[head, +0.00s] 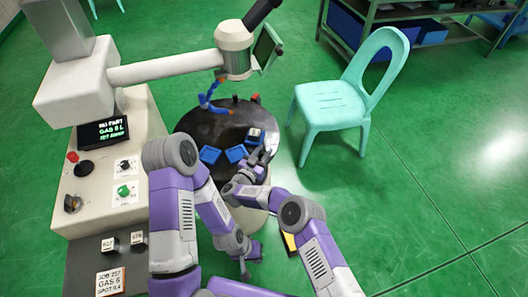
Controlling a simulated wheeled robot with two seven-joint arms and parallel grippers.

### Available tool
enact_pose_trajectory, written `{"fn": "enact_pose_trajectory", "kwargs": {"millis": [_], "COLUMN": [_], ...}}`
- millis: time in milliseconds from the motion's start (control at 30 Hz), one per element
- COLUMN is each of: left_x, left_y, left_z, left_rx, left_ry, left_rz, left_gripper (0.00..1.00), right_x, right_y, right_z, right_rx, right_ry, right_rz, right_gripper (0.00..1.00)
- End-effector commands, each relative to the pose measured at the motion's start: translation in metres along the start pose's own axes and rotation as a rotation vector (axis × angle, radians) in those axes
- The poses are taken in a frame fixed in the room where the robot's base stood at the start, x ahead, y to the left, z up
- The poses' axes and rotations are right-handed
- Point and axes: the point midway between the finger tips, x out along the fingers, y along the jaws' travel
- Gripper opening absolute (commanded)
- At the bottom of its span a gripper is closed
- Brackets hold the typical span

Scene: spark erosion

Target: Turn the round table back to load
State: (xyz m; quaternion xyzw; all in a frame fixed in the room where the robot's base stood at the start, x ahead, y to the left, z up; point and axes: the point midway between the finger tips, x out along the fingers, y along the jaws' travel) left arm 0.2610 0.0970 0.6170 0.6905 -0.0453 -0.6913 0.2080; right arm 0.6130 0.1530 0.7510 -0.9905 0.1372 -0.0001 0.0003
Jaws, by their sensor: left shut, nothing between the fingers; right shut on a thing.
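The round table (196,126) is a dark disc on a pale round base, below the machine's head. Small blue trays (209,155) stand on its near part, and a blue tray at the right holds a grey block (255,135). Short pegs (255,98), one with a red top, stand at its far edge. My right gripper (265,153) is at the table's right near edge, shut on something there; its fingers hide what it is. My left gripper (245,270) is shut and empty, low in front of the table's base.
The control panel (104,132) is at the left, with a card (110,282) below. A turquoise chair (334,103) stands close at the right.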

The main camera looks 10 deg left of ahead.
Motion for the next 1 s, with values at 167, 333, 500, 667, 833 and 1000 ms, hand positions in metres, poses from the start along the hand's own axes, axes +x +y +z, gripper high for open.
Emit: {"fn": "enact_pose_trajectory", "kwargs": {"millis": [167,333,500,667,833,1000], "left_x": [0.000,0.000,0.000,0.000,-0.003,-0.011], "left_y": [0.000,0.000,0.000,0.000,0.001,0.004], "left_z": [0.000,0.000,0.000,0.000,0.000,0.001], "left_rx": [0.000,0.000,0.000,0.000,0.000,0.000], "left_ry": [0.000,0.000,0.000,0.000,0.000,0.000], "left_rz": [0.000,0.000,0.000,0.000,0.000,0.000], "left_gripper": [0.00,0.00,0.00,0.00,0.00,0.00], "right_x": [-0.003,-0.003,-0.003,-0.002,-0.008,-0.035], "right_y": [-0.001,-0.001,-0.001,-0.001,-0.001,-0.002], "right_z": [0.001,0.002,0.002,0.001,0.000,-0.001], "right_rx": [-0.002,-0.002,-0.002,-0.001,-0.001,-0.003], "right_ry": [-0.002,-0.003,-0.003,-0.002,-0.003,-0.003], "right_rz": [0.000,-0.002,-0.002,-0.001,-0.003,-0.007], "right_gripper": [0.00,0.00,0.51,0.51,0.51,0.51]}}
